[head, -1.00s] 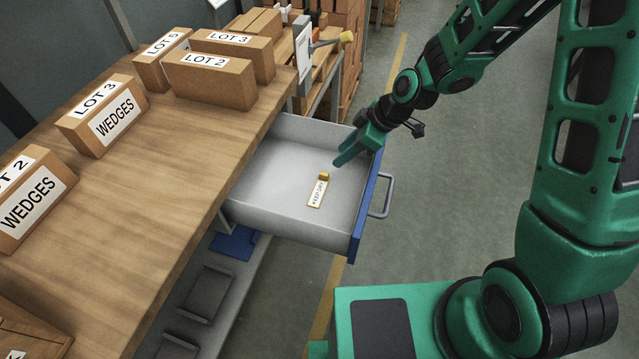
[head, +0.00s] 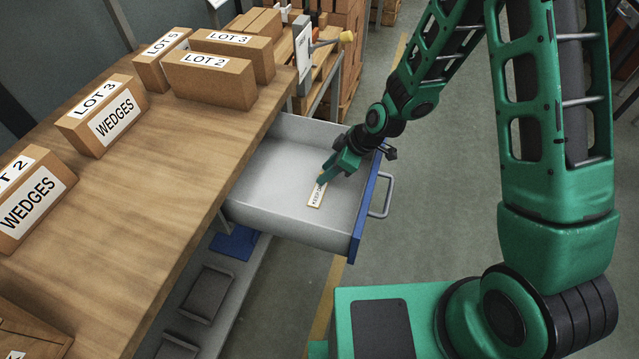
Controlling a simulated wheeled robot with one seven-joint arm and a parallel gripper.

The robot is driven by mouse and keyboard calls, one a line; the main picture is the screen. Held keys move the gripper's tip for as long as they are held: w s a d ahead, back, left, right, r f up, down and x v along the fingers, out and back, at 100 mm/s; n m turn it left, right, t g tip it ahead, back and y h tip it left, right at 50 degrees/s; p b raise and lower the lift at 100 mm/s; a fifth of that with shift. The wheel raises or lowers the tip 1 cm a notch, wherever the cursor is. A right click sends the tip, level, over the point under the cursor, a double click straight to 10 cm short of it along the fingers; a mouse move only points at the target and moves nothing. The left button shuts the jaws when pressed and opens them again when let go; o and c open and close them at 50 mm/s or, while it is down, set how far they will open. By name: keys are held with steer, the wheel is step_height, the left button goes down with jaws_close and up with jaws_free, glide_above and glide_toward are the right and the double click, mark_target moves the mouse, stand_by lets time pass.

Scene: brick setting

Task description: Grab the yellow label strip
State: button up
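The label strip (head: 315,196) lies flat on the floor of the open grey drawer (head: 277,195). It is pale with a yellowish edge and dark lettering that starts "KEEP". The small yellow block at its far end is hidden behind my gripper now. My gripper (head: 322,181) is inside the drawer, pointing down at the strip's far end, with its fingertips at or just above it. I cannot tell whether the fingers touch the strip or have closed on it.
The drawer's blue front (head: 362,222) with a grey handle (head: 383,196) stands to the right of my gripper. The wooden bench (head: 170,150) to the left carries several labelled cardboard boxes (head: 210,80). The floor to the right is clear.

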jaws_close()
steer(key=shift+r, duration=0.15)
